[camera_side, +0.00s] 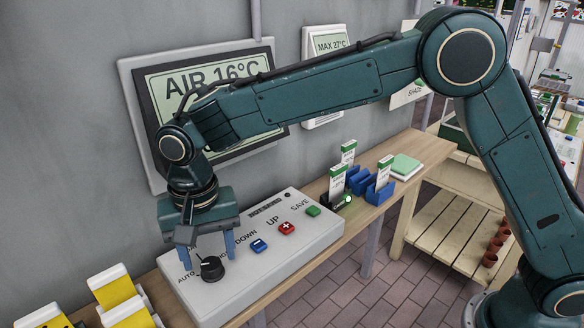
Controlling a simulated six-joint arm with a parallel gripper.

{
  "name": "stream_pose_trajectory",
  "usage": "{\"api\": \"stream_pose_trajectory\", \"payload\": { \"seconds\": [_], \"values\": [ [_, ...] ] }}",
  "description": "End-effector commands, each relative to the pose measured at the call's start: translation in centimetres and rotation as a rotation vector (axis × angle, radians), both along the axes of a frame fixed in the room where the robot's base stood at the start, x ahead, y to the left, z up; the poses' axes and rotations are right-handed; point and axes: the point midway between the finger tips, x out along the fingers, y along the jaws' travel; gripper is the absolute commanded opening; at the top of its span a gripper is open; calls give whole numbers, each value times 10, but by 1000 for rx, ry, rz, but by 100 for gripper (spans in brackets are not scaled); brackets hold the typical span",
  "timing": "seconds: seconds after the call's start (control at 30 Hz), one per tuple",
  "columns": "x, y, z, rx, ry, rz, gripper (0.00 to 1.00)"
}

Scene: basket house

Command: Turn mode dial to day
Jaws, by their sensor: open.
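The mode dial (212,268) is a round black knob at the left end of a light grey control panel (290,262). The word AUTO shows beside it; other labels around it are partly hidden by my gripper. My gripper (207,250) points down just above and around the dial, its blue fingers apart. One finger shows to the right of and behind the dial, the other to its left. I cannot tell whether either finger touches it. The dial's pointer direction is too small to read surely.
The panel also bears a blue DOWN button (259,246), a red UP button (287,228) and a green SAVE button (313,211). Yellow and white blocks (112,288) stand close at the left. Blue holders with white cards (378,190) stand right. A wall display (205,85) reads AIR 16°C.

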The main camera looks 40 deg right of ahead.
Motion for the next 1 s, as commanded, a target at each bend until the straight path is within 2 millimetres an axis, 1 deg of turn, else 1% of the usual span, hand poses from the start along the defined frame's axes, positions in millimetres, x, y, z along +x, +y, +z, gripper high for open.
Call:
{"api": "stream_pose_trajectory", "payload": {
  "seconds": [0.1,0.2,0.53,0.57,0.7,0.77,0.8,1.0],
  "values": [
    [0,0,-10,-1,0,0,54],
    [0,0,-15,0,0,0,54],
    [0,0,-18,0,0,0,54],
    [0,0,-18,0,0,0,52],
    [0,0,-18,0,0,0,24],
    [0,0,-18,0,0,0,13],
    [0,0,-17,0,0,0,9],
    [0,0,-17,0,0,-7,9]
  ]
}}
